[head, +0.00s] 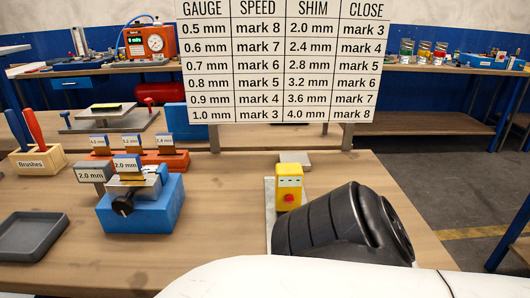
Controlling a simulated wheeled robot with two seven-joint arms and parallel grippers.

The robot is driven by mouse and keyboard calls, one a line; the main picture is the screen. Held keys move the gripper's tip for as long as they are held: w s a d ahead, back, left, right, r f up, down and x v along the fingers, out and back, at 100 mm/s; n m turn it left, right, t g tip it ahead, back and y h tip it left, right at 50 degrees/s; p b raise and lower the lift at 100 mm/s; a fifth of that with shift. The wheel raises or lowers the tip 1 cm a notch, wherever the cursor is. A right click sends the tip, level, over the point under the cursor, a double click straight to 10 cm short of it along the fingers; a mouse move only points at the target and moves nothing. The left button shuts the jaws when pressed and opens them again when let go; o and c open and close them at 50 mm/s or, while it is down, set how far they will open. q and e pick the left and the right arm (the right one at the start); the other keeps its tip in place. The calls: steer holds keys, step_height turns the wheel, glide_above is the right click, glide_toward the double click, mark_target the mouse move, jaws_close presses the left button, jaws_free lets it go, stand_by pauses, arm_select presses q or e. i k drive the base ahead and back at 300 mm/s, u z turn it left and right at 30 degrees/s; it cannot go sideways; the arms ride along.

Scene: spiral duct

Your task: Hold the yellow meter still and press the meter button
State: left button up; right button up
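A white curved part of mine fills the bottom edge. Neither gripper shows, and no fingers are visible at the meter.
A blue block fixture (140,210) with a black knob stands left of the meter. A chart board (282,60) stands behind. The table between fixture and meter is clear.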

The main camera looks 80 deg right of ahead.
mark_target(289, 199)
steer(key=z, duration=2.25)
